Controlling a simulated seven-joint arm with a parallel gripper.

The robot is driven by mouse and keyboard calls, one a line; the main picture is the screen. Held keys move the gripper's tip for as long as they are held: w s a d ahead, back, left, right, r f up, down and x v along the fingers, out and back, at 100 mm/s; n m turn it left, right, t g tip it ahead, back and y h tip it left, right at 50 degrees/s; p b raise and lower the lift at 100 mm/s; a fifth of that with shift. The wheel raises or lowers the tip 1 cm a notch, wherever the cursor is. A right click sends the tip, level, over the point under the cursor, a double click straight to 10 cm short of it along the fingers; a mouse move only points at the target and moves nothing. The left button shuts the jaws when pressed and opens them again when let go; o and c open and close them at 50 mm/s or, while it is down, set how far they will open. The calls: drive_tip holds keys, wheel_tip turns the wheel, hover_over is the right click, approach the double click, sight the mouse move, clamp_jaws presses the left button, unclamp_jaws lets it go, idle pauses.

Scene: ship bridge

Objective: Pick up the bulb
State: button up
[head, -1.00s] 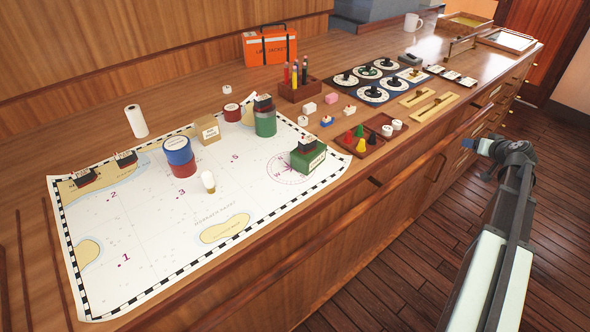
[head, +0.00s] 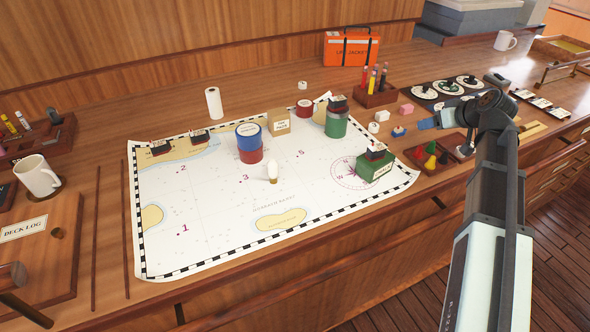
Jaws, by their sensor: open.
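The bulb (head: 272,173) is small and white, with a yellowish base at its lower end. It is on the sea chart (head: 215,220), just right of the number 3 and in front of the blue and red drums. My gripper (head: 430,122) shows blue at its end. It is over the counter's right part, near the tray of coloured pawns, well to the right of the bulb and apart from it. It is open and appears empty; its fingers are small and partly hidden by the wrist.
Stacked blue and red drums (head: 249,144) stand close behind the bulb. The chart's front area is mostly clear. A mug (head: 38,176) stands at left.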

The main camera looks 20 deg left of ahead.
drive_tip(key=s+a+r+n+g, duration=0.2)
drive_tip(key=s+a, duration=0.4)
drive_tip(key=a, duration=0.4)
drive_tip(key=s+a+r+n+g, duration=0.1)
drive_tip(key=s+a+r+n, duration=0.1)
drive_tip(key=s+a, duration=0.5)
drive_tip(key=n+g+h, duration=0.2)
drive_tip(key=n+g, duration=0.1)
drive_tip(key=n, duration=0.1)
approach(275, 163)
drive_tip(key=x, duration=0.6)
drive_tip(key=shift+s+f, duration=0.25)
drive_tip(key=shift+f, duration=0.05)
drive_tip(key=shift+w+x, duration=0.15)
drive_tip(key=shift+x, duration=1.25)
drive_tip(key=shift+w+x, duration=0.1)
drive_tip(key=shift+x, duration=1.35)
drive_tip(key=shift+a+r, duration=0.1)
drive_tip(key=shift+r, duration=0.05)
drive_tip(key=c, duration=1.1)
